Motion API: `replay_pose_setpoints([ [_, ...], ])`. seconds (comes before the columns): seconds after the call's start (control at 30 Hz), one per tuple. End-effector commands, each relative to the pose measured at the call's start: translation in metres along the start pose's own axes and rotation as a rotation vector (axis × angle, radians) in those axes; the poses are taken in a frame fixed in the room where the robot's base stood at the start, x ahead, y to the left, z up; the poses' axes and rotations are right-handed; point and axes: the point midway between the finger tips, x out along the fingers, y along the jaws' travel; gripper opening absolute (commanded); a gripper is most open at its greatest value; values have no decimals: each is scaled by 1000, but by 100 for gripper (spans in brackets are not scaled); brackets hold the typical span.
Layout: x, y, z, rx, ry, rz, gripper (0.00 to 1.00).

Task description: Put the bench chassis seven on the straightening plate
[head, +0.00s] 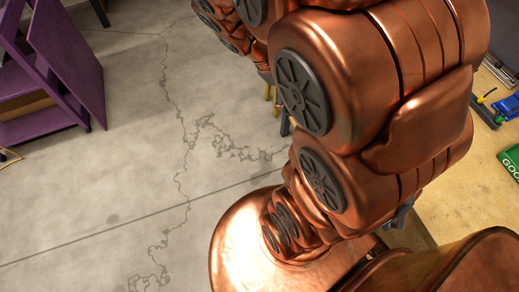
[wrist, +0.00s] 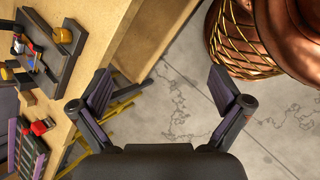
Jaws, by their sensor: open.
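My gripper (wrist: 160,75) is open and empty in the wrist view, its two dark fingers spread wide over the grey floor beside a wooden bench (wrist: 100,45). A dark plate-like fixture (wrist: 68,62) with yellow round parts stands on the bench at the upper left, left of my gripper and apart from it. I cannot tell whether this fixture is the straightening plate. No chassis marked seven can be made out in either view. In the head view my copper arm hides my gripper and much of the bench.
In the wrist view, a red block (wrist: 39,127) and a dark slotted rack (wrist: 26,150) are on the bench at the lower left. In the head view, a blue item (head: 508,106) and a green box (head: 511,162) are at the right. A purple shelf (head: 60,70) stands at the left; floor between is clear.

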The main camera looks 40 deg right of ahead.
Motion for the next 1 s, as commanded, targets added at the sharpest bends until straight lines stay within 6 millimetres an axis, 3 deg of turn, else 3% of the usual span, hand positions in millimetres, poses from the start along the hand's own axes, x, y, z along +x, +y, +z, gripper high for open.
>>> replay_pose_setpoints([
  [0.3, -35, -111, 15, 203, 194, -278, 100],
  [0.5, -53, -160, 23, 265, 253, -416, 100],
  [0.7, -59, -175, 26, 283, 270, -463, 100],
  [1.0, -60, -174, 27, 283, 269, -464, 100],
])
